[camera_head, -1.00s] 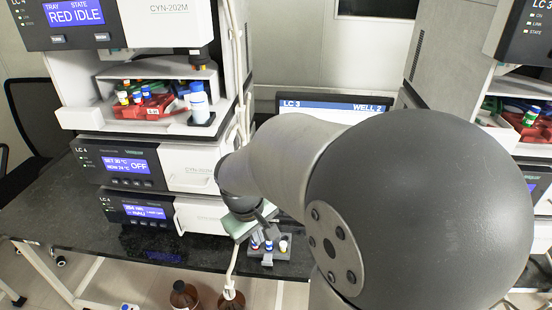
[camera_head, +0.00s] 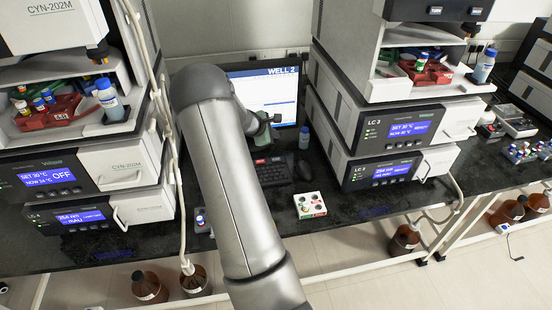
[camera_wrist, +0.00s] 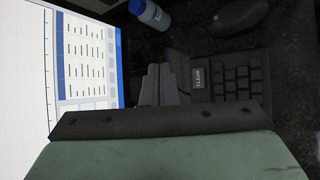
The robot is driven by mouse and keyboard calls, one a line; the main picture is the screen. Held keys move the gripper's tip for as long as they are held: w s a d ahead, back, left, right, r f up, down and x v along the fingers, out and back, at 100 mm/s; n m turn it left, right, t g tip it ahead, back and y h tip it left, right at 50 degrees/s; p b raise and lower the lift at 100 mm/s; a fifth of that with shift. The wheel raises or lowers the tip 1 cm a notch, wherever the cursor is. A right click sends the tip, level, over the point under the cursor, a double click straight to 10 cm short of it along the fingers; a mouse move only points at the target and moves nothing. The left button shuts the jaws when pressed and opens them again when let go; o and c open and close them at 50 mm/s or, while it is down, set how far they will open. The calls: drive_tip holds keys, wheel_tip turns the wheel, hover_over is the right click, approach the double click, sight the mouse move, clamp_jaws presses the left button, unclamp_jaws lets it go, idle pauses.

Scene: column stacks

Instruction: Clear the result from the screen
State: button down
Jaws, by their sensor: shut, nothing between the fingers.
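The screen (camera_head: 280,98) stands at the back of the bench between two instrument stacks, lit, with "WELL 2" along its top. In the wrist view the screen (camera_wrist: 85,60) shows a plot and a table of rows at the left. A dark keypad (camera_head: 270,170) lies in front of it. In the wrist view the keypad (camera_wrist: 235,82) has a key labelled CLEAR (camera_wrist: 198,78). My gripper (camera_wrist: 162,84) is shut and empty, its fingertips just left of the CLEAR key in that view. I cannot tell whether they touch anything. My arm partly hides the screen and keypad in the head view.
A dark mouse (camera_head: 304,170) and a small blue-capped bottle (camera_head: 304,138) stand right of the keypad. Instrument stacks rise on both sides. Brown bottles (camera_head: 150,287) stand below the bench.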

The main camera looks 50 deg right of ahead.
sight(274, 161)
drive_tip(key=shift+f, duration=0.1)
wheel_tip(274, 161, down, 9)
drive_tip(key=b, duration=0.6)
drive_tip(key=shift+b, duration=0.4)
idle(1.7)
drive_tip(key=shift+f+b, duration=0.25)
drive_tip(key=shift+b, duration=0.1)
drive_tip(key=shift+f+b, duration=0.4)
drive_tip(key=shift+b, duration=0.05)
idle(0.5)
idle(0.3)
drive_tip(key=shift+r+p, duration=0.55)
drive_tip(key=shift+r, duration=0.3)
drive_tip(key=shift+r+p, duration=1.75)
drive_tip(key=shift+r, duration=0.75)
